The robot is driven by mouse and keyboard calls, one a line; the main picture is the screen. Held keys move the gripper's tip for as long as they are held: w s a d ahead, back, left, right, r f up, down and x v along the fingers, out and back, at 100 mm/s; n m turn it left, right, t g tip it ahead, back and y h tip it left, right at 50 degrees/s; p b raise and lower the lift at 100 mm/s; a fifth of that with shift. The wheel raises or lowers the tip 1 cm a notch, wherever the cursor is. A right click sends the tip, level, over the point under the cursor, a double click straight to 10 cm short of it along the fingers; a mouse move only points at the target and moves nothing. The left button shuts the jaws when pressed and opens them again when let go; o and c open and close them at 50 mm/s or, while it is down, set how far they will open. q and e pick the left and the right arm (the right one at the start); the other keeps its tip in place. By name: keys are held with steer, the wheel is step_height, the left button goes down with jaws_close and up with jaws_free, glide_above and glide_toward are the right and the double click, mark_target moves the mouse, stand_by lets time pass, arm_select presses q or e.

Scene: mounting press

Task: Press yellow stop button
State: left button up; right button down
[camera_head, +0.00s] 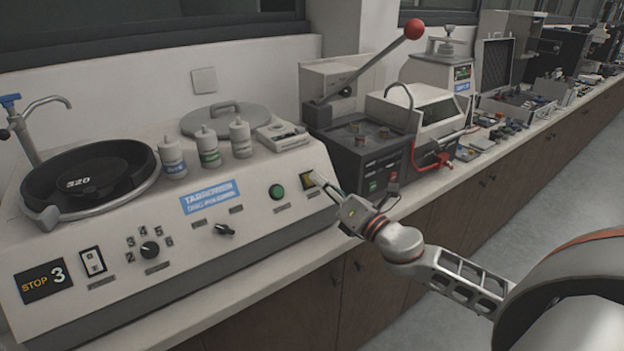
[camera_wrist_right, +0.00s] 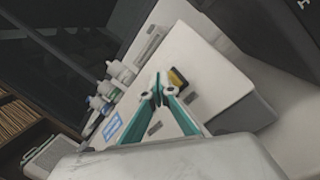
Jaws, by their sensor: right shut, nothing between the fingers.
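The yellow stop button (camera_head: 308,181) is a small yellow and dark square at the right end of the machine's sloped front panel (camera_head: 110,290). It also shows in the right wrist view (camera_wrist_right: 178,77), just right of the fingertips. My right gripper (camera_head: 319,176) is shut and empty, reaching in from the right with its tips beside the button. In the right wrist view, its teal fingers (camera_wrist_right: 158,88) meet in front of the panel. I cannot tell whether they touch the button. My left gripper is not in view.
A green round button (camera_head: 277,192) and a black knob (camera_head: 224,230) are left of the yellow button. A dark press (camera_head: 362,160) with a red-balled lever (camera_head: 413,30) stands close behind the gripper.

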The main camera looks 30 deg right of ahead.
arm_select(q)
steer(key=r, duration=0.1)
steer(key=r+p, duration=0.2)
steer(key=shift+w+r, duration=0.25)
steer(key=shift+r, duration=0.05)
arm_select(e)
steer(key=s+r, duration=0.1)
steer(key=s, duration=0.1)
steer(key=s+r, duration=0.2)
steer(key=shift+s+d+r, duration=0.1)
steer(key=shift+d+r, duration=0.05)
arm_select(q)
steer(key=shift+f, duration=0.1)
